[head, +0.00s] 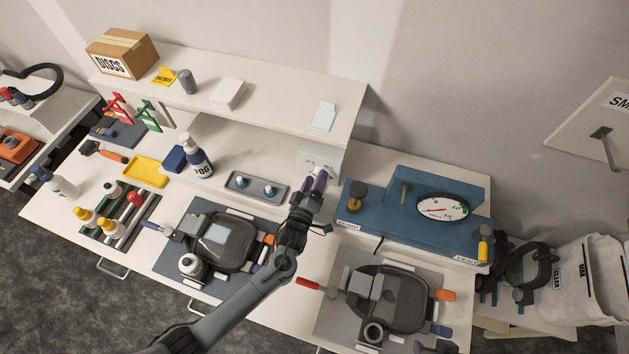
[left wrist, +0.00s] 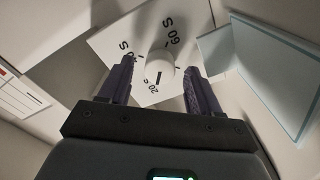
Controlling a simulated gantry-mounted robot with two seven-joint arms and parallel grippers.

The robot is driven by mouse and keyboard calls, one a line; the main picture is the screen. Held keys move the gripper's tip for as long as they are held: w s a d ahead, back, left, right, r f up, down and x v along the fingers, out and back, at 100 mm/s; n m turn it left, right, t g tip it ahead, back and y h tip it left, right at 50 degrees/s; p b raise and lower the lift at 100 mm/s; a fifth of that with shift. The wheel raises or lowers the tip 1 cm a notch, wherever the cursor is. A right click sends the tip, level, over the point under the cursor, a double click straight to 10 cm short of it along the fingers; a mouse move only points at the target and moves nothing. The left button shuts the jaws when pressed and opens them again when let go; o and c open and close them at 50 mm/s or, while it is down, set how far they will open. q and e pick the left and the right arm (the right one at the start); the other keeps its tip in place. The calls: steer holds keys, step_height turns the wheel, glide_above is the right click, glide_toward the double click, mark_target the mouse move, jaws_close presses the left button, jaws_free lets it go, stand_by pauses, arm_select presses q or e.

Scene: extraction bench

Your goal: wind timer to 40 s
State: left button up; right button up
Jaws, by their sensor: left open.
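The timer is a white dial plate (left wrist: 113,40) with a round white knob (left wrist: 160,66) at its middle, in the left wrist view. Black markings sit around the knob; I read 60 S and 20 s, and a third at the left is partly hidden by a finger. A dark mark on the knob lies on the side toward the 20 s marking. My left gripper (left wrist: 160,74) is open, with a finger on either side of the knob and gaps visible. In the head view my left gripper (head: 314,181) is at the shelf's right end and largely hides the timer.
A blue gauge unit (head: 405,230) is close on the right. A grey tray (head: 268,194) with two small items lies to the left.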

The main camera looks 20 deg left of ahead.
arm_select(q)
steer(key=c, duration=1)
stand_by(0.5)
steer(key=o, duration=1)
steer(key=shift+s, duration=0.1)
